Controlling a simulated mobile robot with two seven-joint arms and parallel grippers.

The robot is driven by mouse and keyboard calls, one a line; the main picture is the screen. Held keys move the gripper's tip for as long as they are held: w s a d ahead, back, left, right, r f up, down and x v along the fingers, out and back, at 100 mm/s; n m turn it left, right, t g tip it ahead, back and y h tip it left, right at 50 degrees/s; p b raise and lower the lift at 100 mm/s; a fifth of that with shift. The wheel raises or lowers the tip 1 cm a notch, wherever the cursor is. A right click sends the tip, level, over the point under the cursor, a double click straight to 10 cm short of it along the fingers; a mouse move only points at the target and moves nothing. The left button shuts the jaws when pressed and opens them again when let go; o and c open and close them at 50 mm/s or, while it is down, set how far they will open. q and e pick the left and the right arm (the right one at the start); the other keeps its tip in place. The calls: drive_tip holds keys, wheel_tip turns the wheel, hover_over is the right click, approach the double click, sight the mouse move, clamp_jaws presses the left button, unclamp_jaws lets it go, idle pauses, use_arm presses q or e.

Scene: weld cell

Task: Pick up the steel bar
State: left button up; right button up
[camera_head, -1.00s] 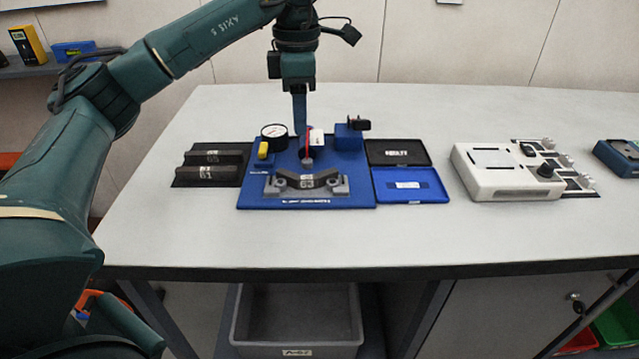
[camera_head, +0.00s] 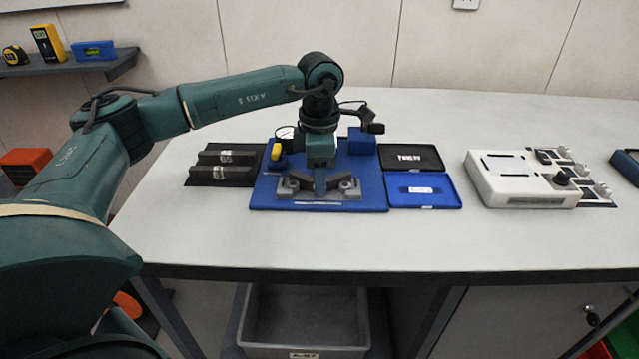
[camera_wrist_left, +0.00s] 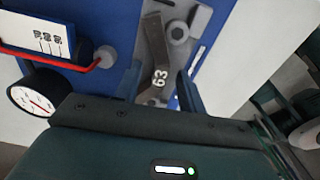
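A dark grey bent steel bar (camera_head: 296,184) lies across two supports of the grey fixture on the blue base plate (camera_head: 262,200). In the left wrist view the bar (camera_wrist_left: 157,50) carries the white number 63. My left gripper (camera_head: 320,190) points down over the middle of the bar and hides part of it. In the wrist view its two fingers (camera_wrist_left: 159,88) stand apart, one on each side of the bar, with visible gaps. I cannot tell how low the fingertips reach. My right gripper is not in view.
A black rack (camera_head: 202,179) with two marked dark bars stands left of the plate. A dial gauge (camera_wrist_left: 34,97) and a red-edged part sit close by the gripper. An open blue case (camera_head: 424,190) and a white device (camera_head: 510,178) lie to the right. The front table strip is clear.

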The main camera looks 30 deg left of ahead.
use_arm(q)
drive_tip(key=shift+f, duration=0.1)
drive_tip(key=shift+c, duration=0.2)
clamp_jaws()
